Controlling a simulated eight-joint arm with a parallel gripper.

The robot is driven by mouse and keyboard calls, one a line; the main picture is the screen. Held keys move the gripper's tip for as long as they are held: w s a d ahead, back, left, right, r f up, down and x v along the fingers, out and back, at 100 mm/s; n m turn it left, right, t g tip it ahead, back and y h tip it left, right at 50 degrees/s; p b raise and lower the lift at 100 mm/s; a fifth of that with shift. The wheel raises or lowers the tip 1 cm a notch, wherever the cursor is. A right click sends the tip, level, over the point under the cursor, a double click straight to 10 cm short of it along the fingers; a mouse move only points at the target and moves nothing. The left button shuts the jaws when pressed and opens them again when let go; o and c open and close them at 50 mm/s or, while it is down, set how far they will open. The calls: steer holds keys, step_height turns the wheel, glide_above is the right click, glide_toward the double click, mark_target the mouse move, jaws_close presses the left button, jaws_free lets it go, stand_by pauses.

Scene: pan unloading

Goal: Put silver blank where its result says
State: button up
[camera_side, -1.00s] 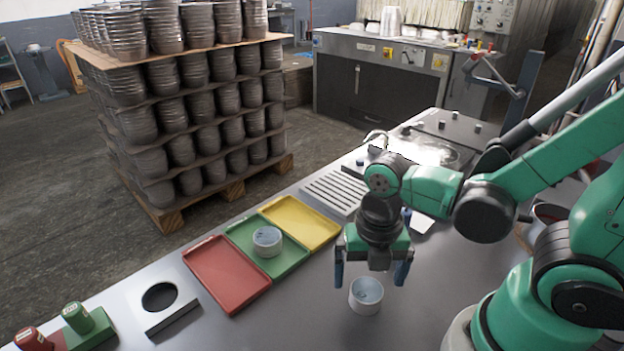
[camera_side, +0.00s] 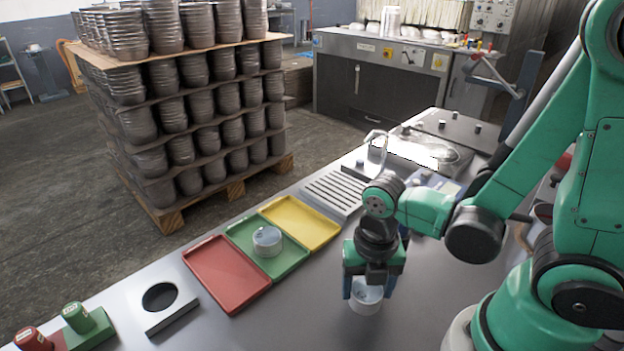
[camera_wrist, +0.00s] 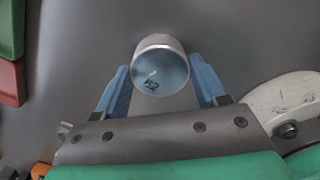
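The silver blank (camera_side: 366,298) is a small round cup standing on the metal bench in front of my arm. A similar cup (camera_side: 267,241) sits in the green tray (camera_side: 290,258). The red tray (camera_side: 226,275) and yellow tray (camera_side: 302,222) are empty.
A block with a round dark hole (camera_side: 161,299) lies at the front left, near a green button (camera_side: 78,317) and a red button (camera_side: 33,339). A slotted grille (camera_side: 335,192) lies beyond the yellow tray. Bare bench lies between the trays and the blank.

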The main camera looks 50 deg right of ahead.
jaws_close()
steer(key=shift+r, duration=0.2)
